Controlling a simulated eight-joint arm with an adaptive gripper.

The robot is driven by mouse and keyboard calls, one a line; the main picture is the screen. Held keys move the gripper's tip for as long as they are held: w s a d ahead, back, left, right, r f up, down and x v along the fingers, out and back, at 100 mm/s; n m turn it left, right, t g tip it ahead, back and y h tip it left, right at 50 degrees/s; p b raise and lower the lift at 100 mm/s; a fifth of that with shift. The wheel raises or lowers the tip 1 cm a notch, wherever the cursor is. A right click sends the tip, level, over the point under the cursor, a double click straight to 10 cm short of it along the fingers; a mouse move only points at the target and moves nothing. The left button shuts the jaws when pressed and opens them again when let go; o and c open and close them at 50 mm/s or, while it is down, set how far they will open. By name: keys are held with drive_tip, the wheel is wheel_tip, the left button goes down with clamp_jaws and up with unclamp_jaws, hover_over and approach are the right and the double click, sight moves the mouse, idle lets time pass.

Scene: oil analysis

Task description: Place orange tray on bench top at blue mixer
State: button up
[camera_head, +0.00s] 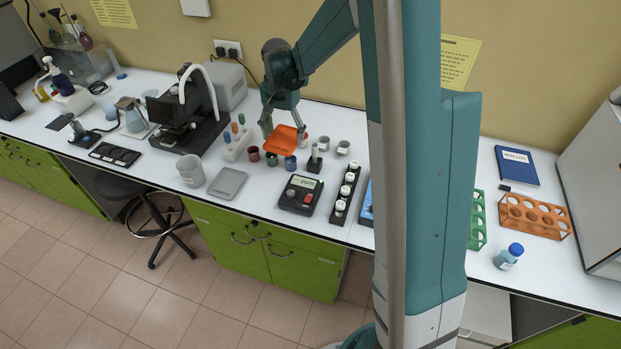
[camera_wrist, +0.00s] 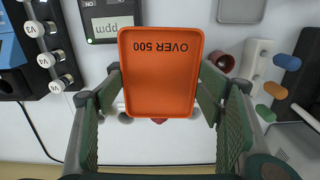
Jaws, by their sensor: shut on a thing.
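The orange tray (camera_head: 281,141) is held by my gripper (camera_head: 284,129) over the middle of the white bench. In the wrist view the tray (camera_wrist: 160,80) lies between the two fingers (camera_wrist: 160,72), and its text "OVER 500" reads upside down. The tray hides some of the small cups beneath it. A blue device (camera_head: 366,206) shows beside my column in the head view, mostly hidden by it. A blue body (camera_wrist: 10,50) also shows at the left edge of the wrist view. I cannot tell for certain that it is the blue mixer.
Small coloured cups (camera_head: 271,159), a black meter (camera_head: 300,194) and a black strip of white-capped vials (camera_head: 346,195) stand near the tray. A white rack (camera_head: 236,150) and grey tray (camera_head: 227,183) are to the left. An orange rack (camera_head: 535,216) is at right.

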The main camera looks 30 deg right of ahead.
drive_tip(key=s+a, duration=0.3)
drive_tip(key=a, duration=0.4)
drive_tip(key=s+a, duration=0.3)
drive_tip(key=a, duration=0.3)
hover_over(259, 194)
drive_tip(key=shift+n, duration=0.3)
drive_tip(key=shift+f+p, duration=0.3)
drive_tip(key=shift+f, duration=2.35)
drive_tip(key=shift+f, duration=2.85)
drive_tip(key=shift+f, duration=2.1)
drive_tip(key=shift+f, duration=0.15)
